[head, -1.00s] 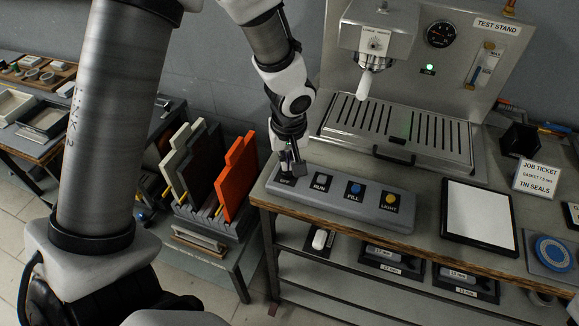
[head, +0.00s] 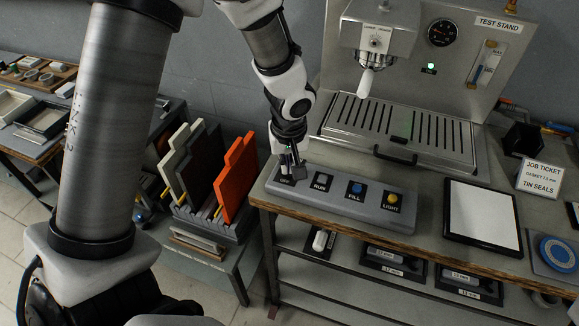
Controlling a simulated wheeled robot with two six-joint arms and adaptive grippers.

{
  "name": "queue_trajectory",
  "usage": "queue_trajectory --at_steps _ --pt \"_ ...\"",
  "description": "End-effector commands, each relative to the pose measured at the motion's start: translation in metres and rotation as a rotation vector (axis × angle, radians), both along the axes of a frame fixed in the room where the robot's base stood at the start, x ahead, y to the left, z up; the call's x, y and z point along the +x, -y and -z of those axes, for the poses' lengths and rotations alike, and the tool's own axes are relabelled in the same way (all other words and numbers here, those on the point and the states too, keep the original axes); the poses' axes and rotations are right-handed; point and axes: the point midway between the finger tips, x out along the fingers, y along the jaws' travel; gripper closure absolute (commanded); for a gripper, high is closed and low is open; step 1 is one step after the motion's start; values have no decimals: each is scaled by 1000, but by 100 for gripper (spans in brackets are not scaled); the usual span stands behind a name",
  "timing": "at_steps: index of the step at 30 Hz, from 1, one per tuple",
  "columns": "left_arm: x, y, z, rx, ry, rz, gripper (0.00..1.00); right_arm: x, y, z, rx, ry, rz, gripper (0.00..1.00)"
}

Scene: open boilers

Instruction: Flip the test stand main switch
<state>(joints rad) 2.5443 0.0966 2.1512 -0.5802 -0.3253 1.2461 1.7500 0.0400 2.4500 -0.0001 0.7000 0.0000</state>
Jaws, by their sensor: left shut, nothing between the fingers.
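The test stand (head: 455,45) is a grey metal machine with a gauge, a lit green indicator (head: 429,68) and a slatted drip tray (head: 400,130). In front of it lies a grey switch panel (head: 340,203) with controls labelled RUN, FILL and LIGHT, and a partly readable label at its left end. My left gripper (head: 287,174) is shut and empty, pointing down at the panel's left end. It hides the control there, so I cannot tell the switch's position or whether the fingers touch it. My right gripper is not in view.
A rack with orange and grey plates (head: 237,178) stands left of the bench. The bench's wooden front edge (head: 400,247) runs below the panel.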

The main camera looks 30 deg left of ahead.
Motion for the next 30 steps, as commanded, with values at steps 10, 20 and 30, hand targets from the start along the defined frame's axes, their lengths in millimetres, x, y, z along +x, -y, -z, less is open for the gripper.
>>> queue_trajectory --at_steps 10,20,30 --pt "0 0 6 0 0 0 100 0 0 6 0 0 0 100" --pt "0 0 -17 0 1 0 100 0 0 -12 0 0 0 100" --pt "0 0 -49 0 1 0 100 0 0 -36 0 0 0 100"
